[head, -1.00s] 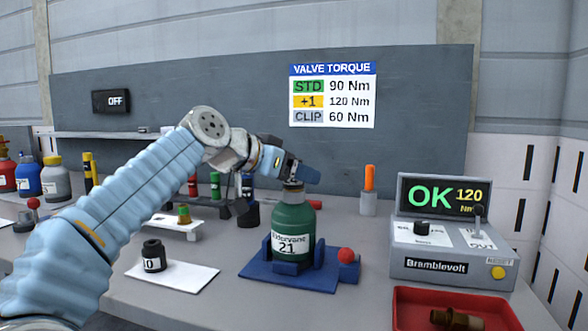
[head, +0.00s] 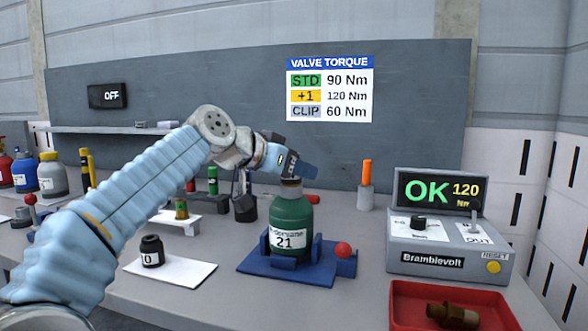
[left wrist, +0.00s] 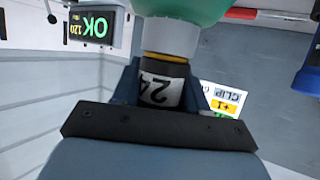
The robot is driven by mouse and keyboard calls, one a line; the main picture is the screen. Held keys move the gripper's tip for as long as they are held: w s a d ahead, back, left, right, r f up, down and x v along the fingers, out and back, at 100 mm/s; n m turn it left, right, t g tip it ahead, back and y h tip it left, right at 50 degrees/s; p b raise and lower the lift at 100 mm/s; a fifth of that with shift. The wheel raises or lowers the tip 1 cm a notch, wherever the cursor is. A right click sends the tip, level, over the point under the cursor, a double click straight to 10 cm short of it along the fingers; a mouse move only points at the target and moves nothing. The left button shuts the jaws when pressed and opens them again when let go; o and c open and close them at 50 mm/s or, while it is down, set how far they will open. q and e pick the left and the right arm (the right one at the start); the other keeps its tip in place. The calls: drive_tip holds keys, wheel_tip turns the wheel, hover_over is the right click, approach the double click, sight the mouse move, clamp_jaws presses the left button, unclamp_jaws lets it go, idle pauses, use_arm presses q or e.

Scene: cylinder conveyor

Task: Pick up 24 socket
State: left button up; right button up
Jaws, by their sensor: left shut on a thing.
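The 24 socket (left wrist: 160,92) is dark with a white label and a yellow band at its end. It shows in the left wrist view between the blue fingers of my left gripper (left wrist: 158,80), which is shut on it. In the head view, my left gripper (head: 303,170) is over the top of the green cylinder (head: 292,215) labelled 21. The socket's banded end meets the cylinder's pale neck in the left wrist view; I cannot tell how far it is seated. The cylinder stands upright in a blue cradle (head: 262,264). My right gripper is not in view.
A torque box (head: 440,250) shows OK 120 at the right. A red tray (head: 410,300) holds a brass fitting (head: 452,316). A dark socket (head: 152,251) marked 10 stands on a white mat (head: 185,274).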

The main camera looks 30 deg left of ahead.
use_arm(q)
wheel_tip(320, 180, up, 9)
drive_tip(key=shift+w+d+f, duration=0.1)
drive_tip(key=shift+f, duration=0.05)
drive_tip(key=shift+r, duration=0.6)
